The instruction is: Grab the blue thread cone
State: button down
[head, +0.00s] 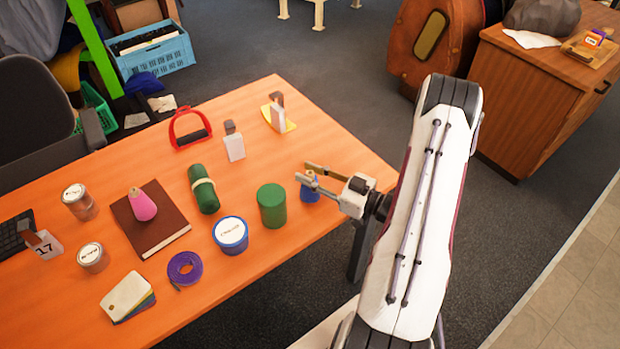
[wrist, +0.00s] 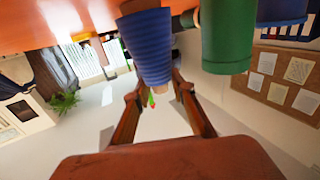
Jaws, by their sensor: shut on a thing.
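The blue thread cone (head: 310,190) stands near the right edge of the orange table in the head view, partly hidden by my gripper (head: 311,177). In the wrist view the ribbed blue cone (wrist: 149,47) is large and sits at the ends of the two fingers of my gripper (wrist: 158,82). The fingers are shut on the cone, one on each side. The cone appears to be still at the tabletop; whether it touches it cannot be told. A pink thread cone (head: 142,204) stands on a brown book farther left.
A green cylinder (head: 272,205) stands close to the left of the blue cone, and it also shows in the wrist view (wrist: 227,35). The table's right edge (head: 372,165) is close to my gripper.

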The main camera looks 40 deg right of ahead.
jog(key=shift+r, duration=0.1)
jog(key=shift+r, duration=4.85)
